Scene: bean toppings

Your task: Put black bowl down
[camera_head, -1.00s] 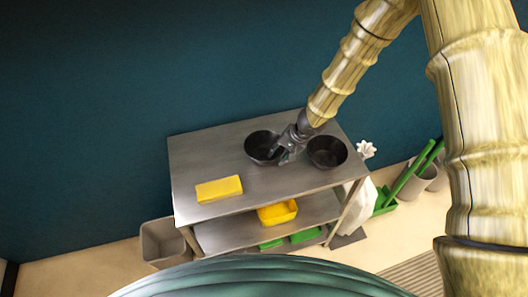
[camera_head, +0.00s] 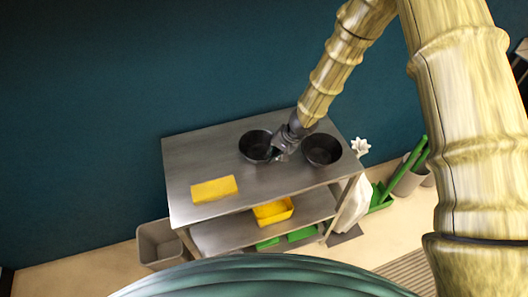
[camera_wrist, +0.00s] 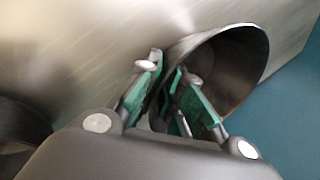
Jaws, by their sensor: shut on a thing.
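A black bowl (camera_head: 253,144) is at the back middle of the metal table (camera_head: 200,160). My gripper (camera_head: 279,155) is at its right rim. In the wrist view the green-padded fingers (camera_wrist: 168,88) straddle the rim of this bowl (camera_wrist: 232,62), shut on its wall. The bowl is at or very near the tabletop; I cannot tell whether its base touches. The fingers hide part of the rim. A second black bowl (camera_head: 322,150) stands upright on the table just right of my gripper. A dark rounded shape at the left of the wrist view is probably this bowl.
A yellow block (camera_head: 214,190) lies at the table's front left. A yellow bin (camera_head: 272,212) sits on the lower shelf above green trays (camera_head: 302,234). A grey bin (camera_head: 160,245) stands left of the table.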

